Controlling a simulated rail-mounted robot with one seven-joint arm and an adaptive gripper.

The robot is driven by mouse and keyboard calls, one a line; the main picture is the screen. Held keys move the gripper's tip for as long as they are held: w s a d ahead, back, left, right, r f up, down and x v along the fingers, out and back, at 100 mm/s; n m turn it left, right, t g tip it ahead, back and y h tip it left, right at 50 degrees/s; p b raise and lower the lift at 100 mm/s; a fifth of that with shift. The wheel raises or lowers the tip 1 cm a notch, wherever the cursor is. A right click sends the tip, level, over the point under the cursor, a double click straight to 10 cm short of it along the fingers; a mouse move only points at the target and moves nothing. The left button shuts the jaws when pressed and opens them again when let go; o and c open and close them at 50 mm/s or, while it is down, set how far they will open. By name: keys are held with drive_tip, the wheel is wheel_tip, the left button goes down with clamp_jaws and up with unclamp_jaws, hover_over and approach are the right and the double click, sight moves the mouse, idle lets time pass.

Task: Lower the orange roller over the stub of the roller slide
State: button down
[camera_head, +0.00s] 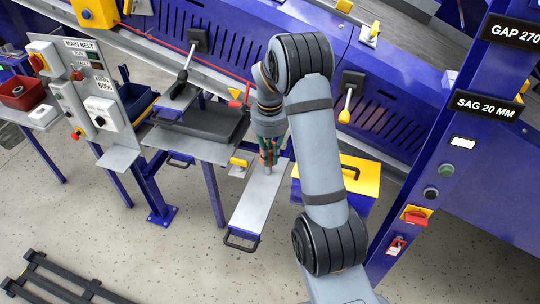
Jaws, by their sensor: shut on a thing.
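My gripper (268,148) points down at the far end of the roller slide, with its fingers shut. Small patches of orange show between the fingers; I take this as the orange roller (265,155), mostly hidden by the fingers. The roller slide (258,203) is a long pale metal plate, pulled out toward the front, with a black handle at its near end. A short grey upright piece, apparently the stub (268,170), shows just below the fingertips. I cannot tell whether roller and stub touch or overlap.
A yellow block (238,162) sits left of the gripper, near a dark slab (203,122) on a metal shelf. A yellow-topped blue box (358,174) stands right of the slide, partly behind my arm. The blue conveyor frame (225,45) runs behind; a control post (440,150) stands right.

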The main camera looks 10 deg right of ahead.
sight(270, 164)
drive_tip(key=shift+f+b, duration=1.75)
drive_tip(key=shift+f, duration=0.1)
drive_tip(key=c, duration=1.8)
unclamp_jaws()
drive_tip(key=shift+s, duration=0.1)
drive_tip(key=shift+o, duration=0.7)
